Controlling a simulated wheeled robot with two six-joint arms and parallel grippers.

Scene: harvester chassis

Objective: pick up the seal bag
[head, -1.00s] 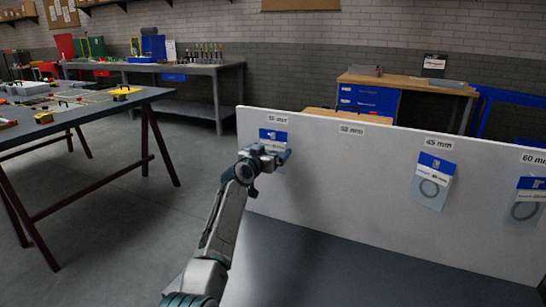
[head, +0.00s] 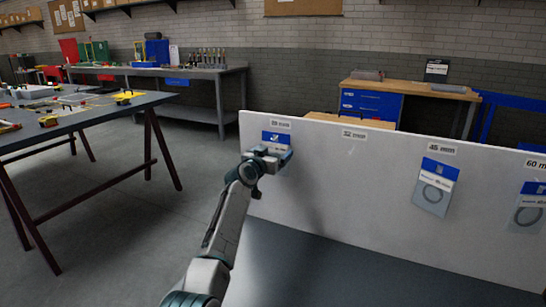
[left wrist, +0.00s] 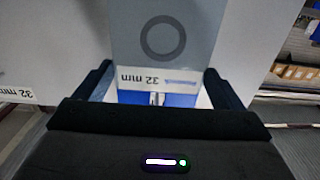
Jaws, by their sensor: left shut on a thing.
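The seal bag (head: 275,137) has a blue header and a white label strip and is at the left end of the white board, partly hidden by my left gripper. In the left wrist view the bag (left wrist: 165,40) shows a dark grey ring and an upside-down "32 mm" label. My left gripper (head: 284,157) is shut on this bag close to the board face; its two dark fingers (left wrist: 158,88) stand on either side of the label and header. I cannot tell whether the bag is clear of the board. My right gripper is not in view.
The white board (head: 330,175) carries size labels and two more bags, one under 45 mm (head: 434,186) and one under 60 mm (head: 527,207). A dark tabletop (head: 310,265) in front of it is clear. A table (head: 75,120) with parts stands at the left.

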